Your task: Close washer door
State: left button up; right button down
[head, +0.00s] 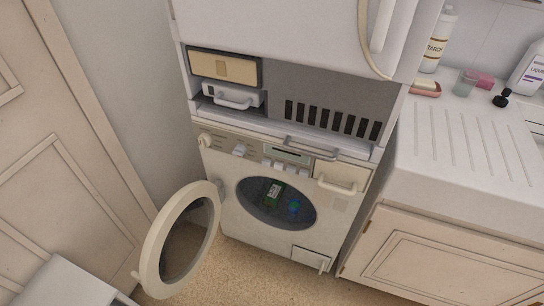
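The washer (328,207) is a white front-loader standing below a shelf unit, in the middle of the head view. Its round door (152,250) has a cream rim and dark glass. The door stands wide open, swung out to the left of the drum opening (249,205).
A panelled door (60,160) is at the left. A cabinet (450,255) with a white sink counter (450,150) stands close at the right, holding bottles and soap. Bare speckled floor (250,275) lies in front of the washer.

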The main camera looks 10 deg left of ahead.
aim_at(177, 243)
jog(key=u, duration=1)
